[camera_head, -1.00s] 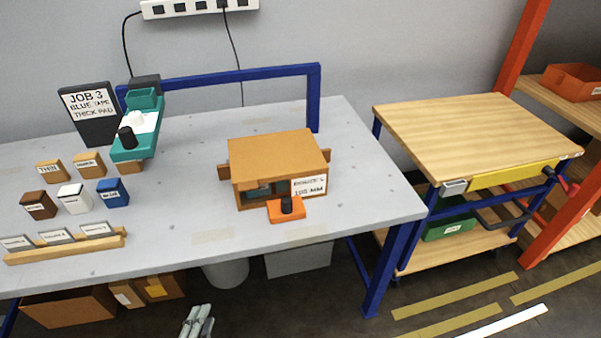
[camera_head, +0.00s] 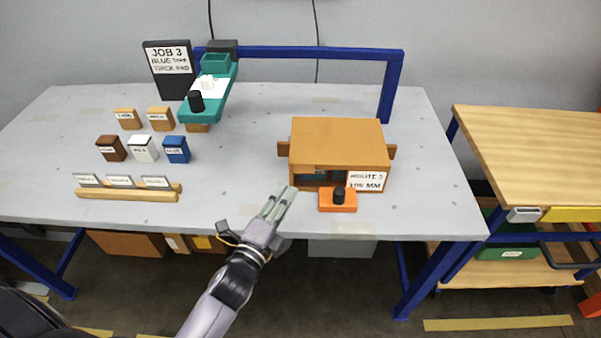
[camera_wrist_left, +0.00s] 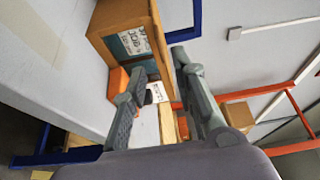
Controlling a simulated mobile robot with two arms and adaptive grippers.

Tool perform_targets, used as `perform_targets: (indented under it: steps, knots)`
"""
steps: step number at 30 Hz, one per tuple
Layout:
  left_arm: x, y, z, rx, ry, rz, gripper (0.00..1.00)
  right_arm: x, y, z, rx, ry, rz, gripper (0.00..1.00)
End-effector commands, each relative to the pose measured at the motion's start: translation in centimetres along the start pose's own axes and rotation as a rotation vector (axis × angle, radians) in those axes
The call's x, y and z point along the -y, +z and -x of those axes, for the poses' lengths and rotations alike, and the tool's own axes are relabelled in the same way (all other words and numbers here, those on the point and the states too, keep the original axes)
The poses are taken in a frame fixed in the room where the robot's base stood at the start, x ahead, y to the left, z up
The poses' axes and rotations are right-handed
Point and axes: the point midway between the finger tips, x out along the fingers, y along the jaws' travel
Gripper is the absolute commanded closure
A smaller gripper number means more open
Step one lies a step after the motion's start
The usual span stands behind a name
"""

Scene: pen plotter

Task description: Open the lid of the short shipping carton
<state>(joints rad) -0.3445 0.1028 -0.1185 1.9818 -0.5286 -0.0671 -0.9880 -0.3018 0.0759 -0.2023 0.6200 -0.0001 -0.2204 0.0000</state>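No label in view names a short shipping carton, so I cannot tell which box it is. Brown boxes sit under the table: a wide one (camera_head: 130,243), a narrow one (camera_head: 178,243) and one with a yellow patch (camera_head: 208,243); the table hides their upper parts. An orange-brown box with a labelled front (camera_head: 338,140) stands on the table; it also shows in the left wrist view (camera_wrist_left: 118,18). My left gripper (camera_head: 284,191) is open and empty near the table's front edge, left of that box's front. Its fingers are apart in the left wrist view (camera_wrist_left: 160,65). My right gripper is out of view.
An orange block with a black knob (camera_head: 337,202) stands before the orange-brown box. Small labelled blocks (camera_head: 142,149), a wooden card rack (camera_head: 130,191) and a teal device (camera_head: 212,95) are on the left. A wooden-topped cart (camera_head: 530,150) stands right. The table's middle is clear.

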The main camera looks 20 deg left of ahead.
Motion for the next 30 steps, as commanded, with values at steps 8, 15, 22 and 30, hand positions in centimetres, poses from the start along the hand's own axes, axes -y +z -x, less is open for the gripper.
perform_targets:
  steps: [8,15,22,30]
  knots:
    - [0.2,0.0,-5.4,0.000,-0.002,0.001,0.74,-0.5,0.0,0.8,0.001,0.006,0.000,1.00]
    - [0.0,0.0,-8.0,0.000,-0.001,0.001,0.74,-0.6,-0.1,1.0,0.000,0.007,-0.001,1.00]
    - [0.0,0.0,-8.5,0.000,0.000,0.002,0.74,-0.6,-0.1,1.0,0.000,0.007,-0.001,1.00]
    - [0.0,0.0,-8.5,0.000,0.000,0.001,0.83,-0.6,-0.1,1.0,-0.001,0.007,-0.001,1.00]
